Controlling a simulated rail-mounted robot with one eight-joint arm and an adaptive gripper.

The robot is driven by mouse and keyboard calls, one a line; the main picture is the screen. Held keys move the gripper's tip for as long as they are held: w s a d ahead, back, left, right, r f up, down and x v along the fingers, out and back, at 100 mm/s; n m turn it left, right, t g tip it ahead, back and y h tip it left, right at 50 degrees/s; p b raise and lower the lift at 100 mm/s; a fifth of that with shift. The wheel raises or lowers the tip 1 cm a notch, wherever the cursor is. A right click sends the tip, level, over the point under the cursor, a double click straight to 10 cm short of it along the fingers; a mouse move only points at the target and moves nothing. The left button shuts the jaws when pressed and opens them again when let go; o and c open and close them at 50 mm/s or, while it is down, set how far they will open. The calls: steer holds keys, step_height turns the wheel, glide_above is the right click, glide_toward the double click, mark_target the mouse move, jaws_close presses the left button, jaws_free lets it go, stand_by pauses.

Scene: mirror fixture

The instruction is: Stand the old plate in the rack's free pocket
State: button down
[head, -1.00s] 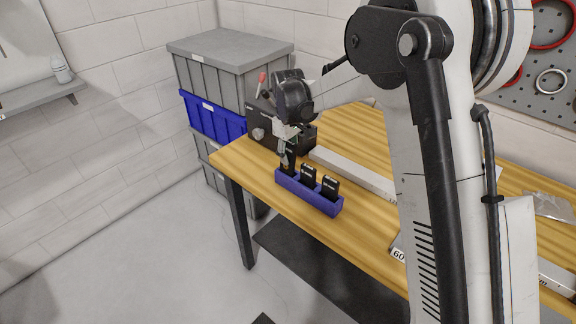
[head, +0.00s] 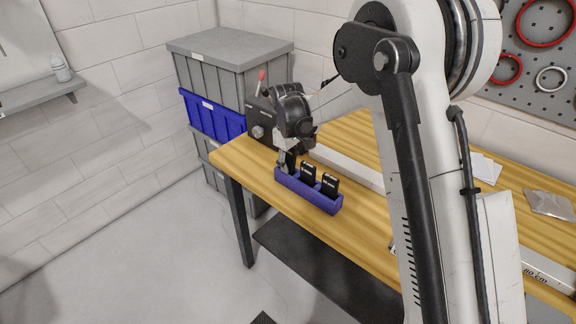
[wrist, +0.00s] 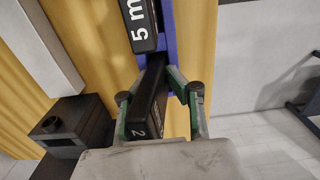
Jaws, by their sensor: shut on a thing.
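My gripper (head: 285,164) is at the left end of the purple rack (head: 318,203) on the bench. In the wrist view my gripper (wrist: 160,93) is shut on a black plate (wrist: 150,93) marked "2", with a green-lined finger on each side. The held plate is in line with the rack (wrist: 169,22), at its end pocket. Whether its lower edge is inside the pocket is hidden. Two other black plates stand in the middle (head: 308,172) and right (head: 330,185) pockets. The nearer one in the wrist view, marked "5 m" (wrist: 142,22), is just beyond the held plate.
A black fixture box (head: 261,125) with a red-tipped lever stands behind my gripper; it also shows in the wrist view (wrist: 72,130). A long pale bar (head: 345,168) lies behind the rack. Stacked grey and blue crates (head: 215,115) stand left of the bench.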

steer(key=shift+s+f, duration=0.3)
steer(key=shift+f, duration=0.2)
steer(key=c, duration=2)
jaws_free()
steer(key=shift+o, duration=1.4)
steer(key=shift+w+f, duration=0.2)
steer(key=shift+r, duration=0.1)
steer(key=shift+r, duration=0.1)
